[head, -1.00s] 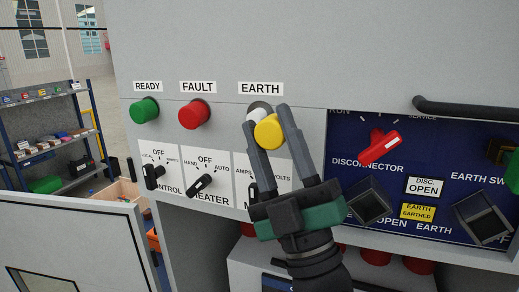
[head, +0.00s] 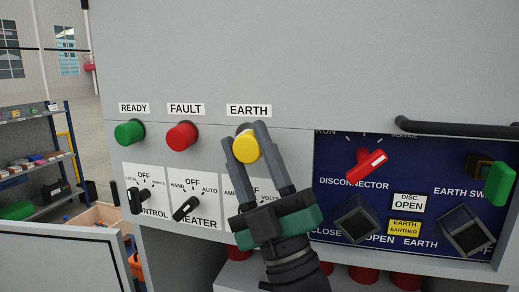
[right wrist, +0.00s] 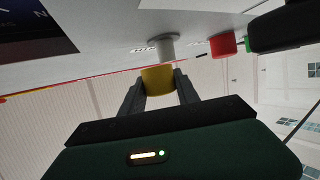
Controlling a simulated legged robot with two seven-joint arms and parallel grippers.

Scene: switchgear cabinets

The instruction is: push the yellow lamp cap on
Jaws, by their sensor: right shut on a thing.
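The yellow lamp cap (head: 246,149) is held between the two fingers of my right gripper (head: 245,137), in front of the cabinet face below the EARTH label (head: 249,110). In the right wrist view the cap (right wrist: 158,82) sits between the fingertips, in line with the pale lamp base (right wrist: 163,48) on the panel. The cap's far end meets or nearly meets the base; I cannot tell if they touch. In the head view the cap and fingers hide nearly all of the base. My left gripper is not in view.
The green READY lamp (head: 129,133) and red FAULT lamp (head: 182,136) are to the left on the same panel. Black rotary switches (head: 186,208) sit below. A blue panel (head: 335,150) with a red disconnector handle (head: 367,166) is to the right.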

